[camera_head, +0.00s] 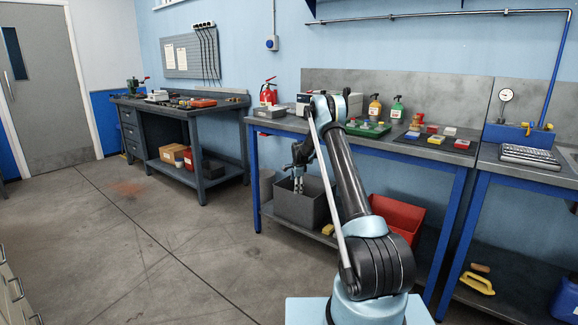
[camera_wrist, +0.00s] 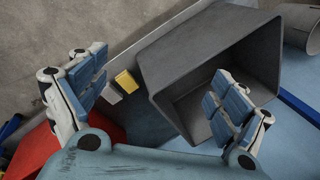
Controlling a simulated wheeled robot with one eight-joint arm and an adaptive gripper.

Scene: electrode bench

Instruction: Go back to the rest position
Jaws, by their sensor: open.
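My gripper (camera_head: 298,181) hangs at the end of my folded arm in the head view, in front of the blue-legged bench and by the grey bin (camera_head: 298,205) on its lower shelf. In the wrist view my gripper (camera_wrist: 160,105) has its two blue-padded fingers spread wide apart. Nothing is between the pads. The grey bin (camera_wrist: 165,60) shows behind the fingers, its inside dark and partly covered by the right finger.
A red bin (camera_head: 398,222) stands on the lower shelf, partly behind my arm. A yellow block (camera_wrist: 125,81) lies beside the grey bin. The floor at left is clear.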

